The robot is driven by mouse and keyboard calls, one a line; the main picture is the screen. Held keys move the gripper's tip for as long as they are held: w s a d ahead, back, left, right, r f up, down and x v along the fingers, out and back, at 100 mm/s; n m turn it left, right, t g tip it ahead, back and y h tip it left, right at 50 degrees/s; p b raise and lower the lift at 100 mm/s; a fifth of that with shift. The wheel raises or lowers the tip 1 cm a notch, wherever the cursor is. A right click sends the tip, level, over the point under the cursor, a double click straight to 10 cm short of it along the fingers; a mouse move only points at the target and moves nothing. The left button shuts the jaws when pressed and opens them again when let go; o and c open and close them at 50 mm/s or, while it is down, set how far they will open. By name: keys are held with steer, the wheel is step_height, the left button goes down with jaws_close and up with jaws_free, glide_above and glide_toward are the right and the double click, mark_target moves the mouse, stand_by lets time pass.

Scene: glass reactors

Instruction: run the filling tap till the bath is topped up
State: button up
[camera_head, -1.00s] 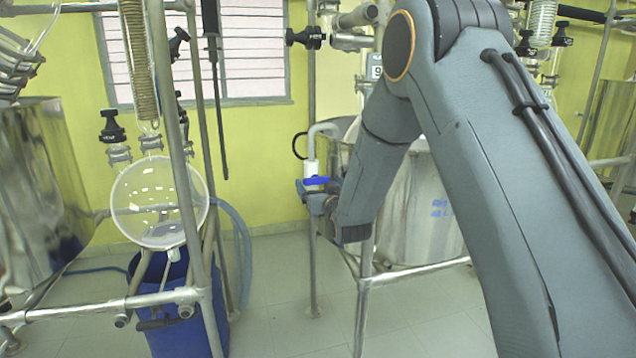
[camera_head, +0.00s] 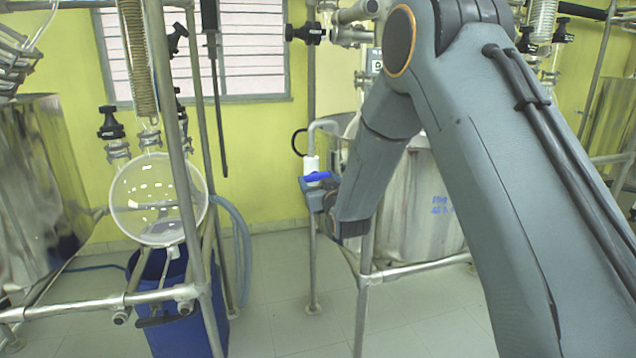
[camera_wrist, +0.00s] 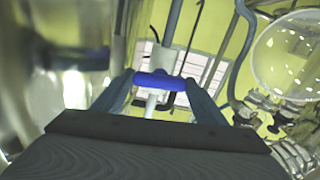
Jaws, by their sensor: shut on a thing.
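The filling tap has a white body (camera_head: 311,164) and a blue lever handle (camera_head: 317,177), on a bent grey pipe beside the steel bath (camera_head: 418,205). In the wrist view the blue handle (camera_wrist: 160,80) lies across between the two fingers. My gripper (camera_wrist: 161,88) is shut on this handle; in the head view my gripper (camera_head: 313,190) is at the tap, its fingertips small and partly hidden. My arm covers much of the bath. The water level inside the bath cannot be seen.
A round glass flask (camera_head: 158,200) hangs at left above a blue drum (camera_head: 185,310). Steel frame poles (camera_head: 190,170) and a low rail (camera_head: 420,268) stand around. Another steel vessel (camera_head: 35,190) is at far left. Tiled floor (camera_head: 285,325) is open between the frames.

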steer(key=shift+n+b, duration=1.2)
steer(key=shift+n, duration=1.1)
steer(key=o, duration=1.1)
steer(key=shift+c, duration=0.2)
steer(key=shift+s, duration=0.1)
steer(key=b+v, duration=0.1)
steer(key=v, duration=0.6)
steer(key=shift+s+b, duration=0.3)
steer(key=shift+s, duration=0.05)
steer(key=shift+d, duration=0.1)
